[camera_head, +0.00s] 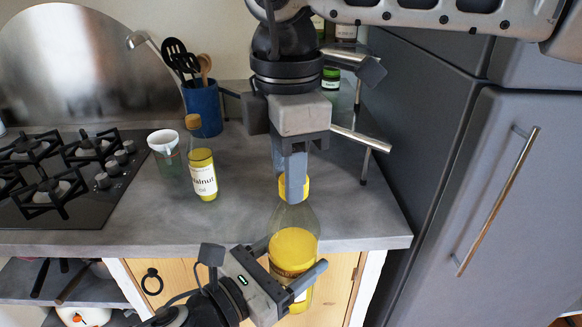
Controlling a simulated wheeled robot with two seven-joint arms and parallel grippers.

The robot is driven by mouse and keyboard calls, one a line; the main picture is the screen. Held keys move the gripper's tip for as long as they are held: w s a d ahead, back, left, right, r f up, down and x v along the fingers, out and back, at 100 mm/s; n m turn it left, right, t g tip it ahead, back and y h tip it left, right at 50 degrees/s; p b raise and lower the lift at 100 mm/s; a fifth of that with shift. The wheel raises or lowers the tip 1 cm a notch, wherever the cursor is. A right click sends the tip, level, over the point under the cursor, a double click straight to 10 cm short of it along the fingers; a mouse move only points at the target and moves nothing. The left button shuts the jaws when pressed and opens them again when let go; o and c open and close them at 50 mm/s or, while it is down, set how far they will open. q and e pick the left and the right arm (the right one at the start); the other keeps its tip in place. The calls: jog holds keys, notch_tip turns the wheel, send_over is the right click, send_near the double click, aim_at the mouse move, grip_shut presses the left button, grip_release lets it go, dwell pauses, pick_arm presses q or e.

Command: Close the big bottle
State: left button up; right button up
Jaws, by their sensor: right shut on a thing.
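The big bottle (297,246), clear with yellow contents and a label, is upright in front of the counter's front edge. My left gripper (286,270) comes in from below and is shut around its lower body. My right gripper (292,188) comes down from above and is shut on the yellow cap (283,187) at the top of the bottle's neck. The fingers hide much of the cap. I cannot tell whether the cap is seated on the neck or just above it.
A smaller walnut oil bottle (202,172), a cup (165,150) and a blue utensil holder (203,108) stand on the grey counter (150,225). A gas hob (60,170) is at the left. A dark fridge (500,190) stands at the right. A green-lidded jar (331,77) is at the back.

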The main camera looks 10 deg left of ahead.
jog(key=m, duration=0.4)
jog(key=shift+w+m, duration=0.2)
jog(key=shift+m, duration=0.2)
jog(key=o, duration=0.9)
jog(key=shift+o, duration=0.2)
jog(key=shift+r, duration=0.15)
jog(key=shift+r, duration=2.15)
jog(key=shift+c, duration=0.3)
